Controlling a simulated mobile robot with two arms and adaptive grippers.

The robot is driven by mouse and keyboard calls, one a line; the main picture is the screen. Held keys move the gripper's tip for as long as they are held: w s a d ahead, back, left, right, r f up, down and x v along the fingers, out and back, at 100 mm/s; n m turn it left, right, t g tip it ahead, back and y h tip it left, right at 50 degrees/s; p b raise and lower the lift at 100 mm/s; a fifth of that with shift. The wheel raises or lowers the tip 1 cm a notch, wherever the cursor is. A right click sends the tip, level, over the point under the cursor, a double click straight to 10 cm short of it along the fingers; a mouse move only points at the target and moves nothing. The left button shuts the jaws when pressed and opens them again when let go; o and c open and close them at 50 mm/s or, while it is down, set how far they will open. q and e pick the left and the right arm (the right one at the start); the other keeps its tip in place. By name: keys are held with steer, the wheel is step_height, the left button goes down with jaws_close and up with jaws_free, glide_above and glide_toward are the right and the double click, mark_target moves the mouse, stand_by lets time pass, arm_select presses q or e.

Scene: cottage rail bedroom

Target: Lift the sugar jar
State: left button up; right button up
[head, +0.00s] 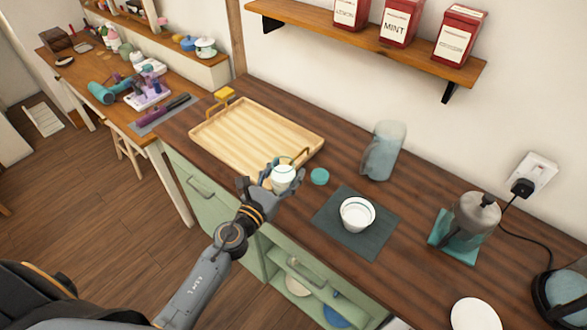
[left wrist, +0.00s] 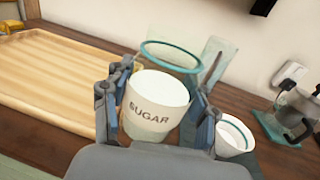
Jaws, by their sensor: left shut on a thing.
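The sugar jar (head: 284,178) is a small white pot, held in my left gripper (head: 273,179) by the right end of the wooden tray. In the left wrist view the jar (left wrist: 157,103) shows the word SUGAR and stands between the two fingers of the gripper (left wrist: 162,85), which are shut on its sides. It looks roughly upright. Its base is hidden by the gripper, so I cannot tell how far it is above the counter. My right gripper is not in view.
The wooden tray (head: 245,137) lies left of the jar. A shelf (head: 365,45) with red tins hangs above.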

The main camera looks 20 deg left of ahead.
arm_select(q)
steer(key=s+a+r, duration=0.3)
steer(key=s+a, duration=0.1)
steer(key=s, duration=0.2)
steer(key=shift+s+a+r, duration=0.25)
steer(key=shift+s+a, duration=0.05)
steer(key=shift+a, duration=0.1)
